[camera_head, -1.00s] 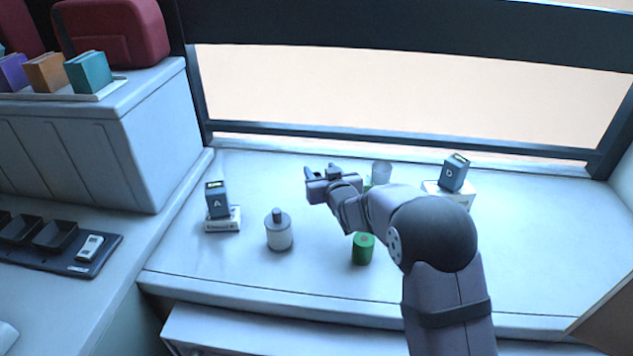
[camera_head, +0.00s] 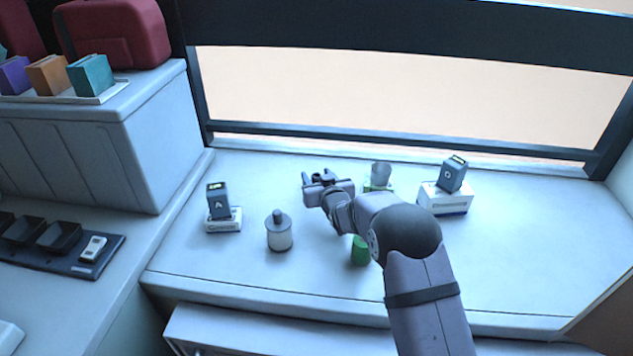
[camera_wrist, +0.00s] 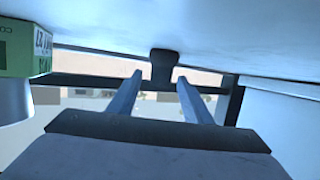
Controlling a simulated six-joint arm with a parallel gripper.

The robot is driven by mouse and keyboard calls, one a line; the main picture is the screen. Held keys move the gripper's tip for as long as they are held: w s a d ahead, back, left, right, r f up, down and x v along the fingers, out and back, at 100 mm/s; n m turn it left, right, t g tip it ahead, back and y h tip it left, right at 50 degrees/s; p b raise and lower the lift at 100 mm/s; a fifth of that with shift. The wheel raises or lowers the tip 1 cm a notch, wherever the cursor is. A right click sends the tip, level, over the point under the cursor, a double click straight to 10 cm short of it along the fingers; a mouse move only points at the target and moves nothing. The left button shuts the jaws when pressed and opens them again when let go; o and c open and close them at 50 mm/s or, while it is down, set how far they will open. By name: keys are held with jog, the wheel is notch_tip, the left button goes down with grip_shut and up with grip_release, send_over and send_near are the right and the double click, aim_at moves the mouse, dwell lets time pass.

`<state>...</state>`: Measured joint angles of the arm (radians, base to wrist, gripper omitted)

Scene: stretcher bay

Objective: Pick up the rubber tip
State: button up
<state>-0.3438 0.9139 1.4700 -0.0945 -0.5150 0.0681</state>
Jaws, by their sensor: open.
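The rubber tip looks like a small dark, flared piece (camera_wrist: 163,66) on the white worktop in the wrist view, which shows the scene upside down. My gripper (camera_wrist: 160,77) is open, with one finger on each side of the tip in that view. I cannot tell whether the fingers reach fully around it or stop short. In the head view my gripper (camera_head: 318,178) is low over the back middle of the worktop (camera_head: 510,260). There the tip is hard to tell apart from the dark fingers.
A green block with a pale cup (camera_head: 381,173) stands close right of my gripper. A green cylinder (camera_head: 360,251) is below my arm. A dark rail (camera_head: 400,150) runs behind.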

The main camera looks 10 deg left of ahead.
aim_at(316, 175)
jog(key=shift+w+a+f, duration=0.1)
jog(key=shift+w+a, duration=0.05)
jog(key=shift+w, duration=0.2)
jog(key=c, duration=1.1)
jog(key=shift+c, duration=0.2)
notch_tip(316, 175, up, 10)
jog(key=shift+r+b, duration=0.1)
jog(key=shift+b, duration=0.75)
